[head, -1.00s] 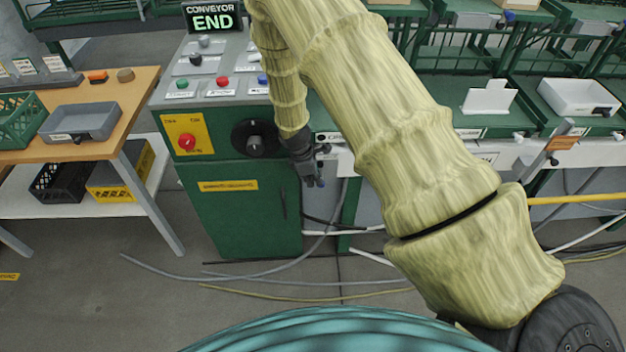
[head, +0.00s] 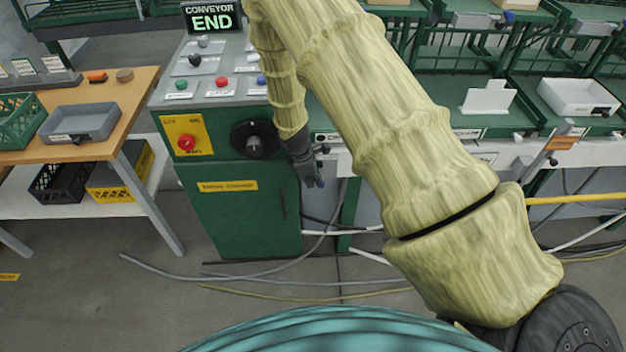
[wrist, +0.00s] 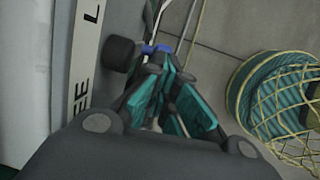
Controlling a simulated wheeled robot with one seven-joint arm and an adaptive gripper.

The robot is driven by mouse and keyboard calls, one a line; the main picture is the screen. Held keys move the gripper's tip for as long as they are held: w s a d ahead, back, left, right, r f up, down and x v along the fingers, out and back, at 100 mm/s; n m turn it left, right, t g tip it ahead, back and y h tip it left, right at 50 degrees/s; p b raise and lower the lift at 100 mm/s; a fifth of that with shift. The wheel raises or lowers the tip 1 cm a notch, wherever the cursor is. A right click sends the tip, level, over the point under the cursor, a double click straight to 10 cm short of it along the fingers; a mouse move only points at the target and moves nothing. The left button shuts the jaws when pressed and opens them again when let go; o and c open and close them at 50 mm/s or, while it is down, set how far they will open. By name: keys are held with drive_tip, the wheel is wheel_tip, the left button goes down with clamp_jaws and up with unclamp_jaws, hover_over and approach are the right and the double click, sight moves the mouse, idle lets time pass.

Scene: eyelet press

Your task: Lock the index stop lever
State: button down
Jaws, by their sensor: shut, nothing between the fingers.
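The index stop lever shows as a dark round knob (wrist: 120,53) in the wrist view, beside a white label strip (wrist: 88,50) on which the letters "EE" and "L" can be read. In the head view a small dark knob (head: 325,149) shows right beside my gripper (head: 317,182), at the right edge of the green cabinet. My gripper (wrist: 160,52) is shut and empty, its fingertips just right of the knob in the wrist view. I cannot tell whether they touch it. The lever's shaft and pivot are mostly hidden.
The green control cabinet (head: 235,215) with a red button and black dial stands left of my gripper. A white rail (head: 345,160) and green benches lie to the right. Cables (head: 290,273) run over the floor. A wooden table (head: 140,95) stands at far left.

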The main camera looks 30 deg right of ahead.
drive_tip(key=shift+s+r+p, duration=0.15)
drive_tip(key=shift+p, duration=0.35)
drive_tip(key=shift+r, duration=0.15)
drive_tip(key=v, duration=1.1)
drive_tip(key=shift+r, duration=0.4)
